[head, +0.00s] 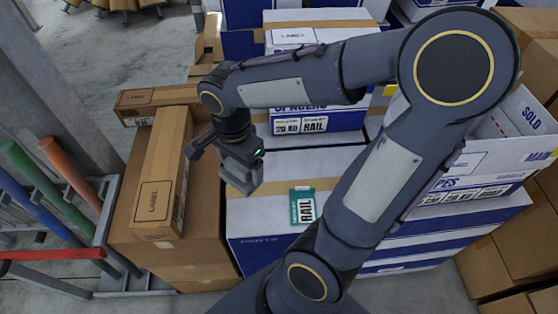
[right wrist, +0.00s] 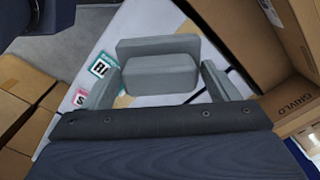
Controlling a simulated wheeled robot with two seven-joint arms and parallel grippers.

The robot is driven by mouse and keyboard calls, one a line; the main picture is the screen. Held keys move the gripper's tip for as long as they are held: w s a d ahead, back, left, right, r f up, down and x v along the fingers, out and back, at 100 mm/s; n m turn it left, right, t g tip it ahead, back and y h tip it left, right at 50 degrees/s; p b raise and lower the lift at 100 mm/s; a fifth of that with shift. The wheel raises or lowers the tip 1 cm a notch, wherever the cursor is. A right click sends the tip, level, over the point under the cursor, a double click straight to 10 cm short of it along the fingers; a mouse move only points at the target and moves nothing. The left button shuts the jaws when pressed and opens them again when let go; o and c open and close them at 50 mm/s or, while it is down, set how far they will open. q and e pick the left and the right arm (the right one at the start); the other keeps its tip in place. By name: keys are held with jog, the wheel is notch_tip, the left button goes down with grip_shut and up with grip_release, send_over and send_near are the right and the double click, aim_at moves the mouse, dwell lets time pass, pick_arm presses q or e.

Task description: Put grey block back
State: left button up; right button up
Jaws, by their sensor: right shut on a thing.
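My right gripper (head: 244,178) hangs over the white and blue box at the middle of the head view, its jaws pointing down. In the right wrist view the grey block (right wrist: 160,76) sits between the two fingers of this gripper (right wrist: 160,88), and the gripper is shut on it. The block is pale grey and box-shaped, with a stepped outline. In the head view I cannot clearly tell the block from the grey fingers. My left gripper is not in view.
A white and blue box (head: 262,218) with a green-edged RAIL label (head: 303,205) lies below the gripper. A long brown carton (head: 160,175) lies on a larger carton to the left. An open white box (head: 500,140) stands right. Coloured posts (head: 72,175) stand far left.

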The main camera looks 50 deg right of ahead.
jog(key=w+d+f, duration=0.2)
jog(key=d+f, duration=0.1)
jog(key=w+d+f, duration=0.3)
jog(key=d, duration=0.1)
jog(key=w+d+f, duration=0.3)
jog(key=shift+d, duration=0.35)
jog(key=shift+w+d+f+b, duration=0.15)
jog(key=shift+f+b, duration=0.05)
jog(key=shift+f, duration=0.85)
jog(key=shift+w+d+f+b, duration=0.1)
jog(key=shift+d+f+b, duration=0.1)
jog(key=shift+f, duration=0.85)
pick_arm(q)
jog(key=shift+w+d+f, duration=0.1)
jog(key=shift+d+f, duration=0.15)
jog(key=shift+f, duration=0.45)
pick_arm(e)
jog(key=shift+f, duration=0.2)
jog(key=o, duration=1.1)
jog(key=shift+c, duration=0.2)
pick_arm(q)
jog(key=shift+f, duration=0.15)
pick_arm(e)
jog(key=shift+r, duration=0.15)
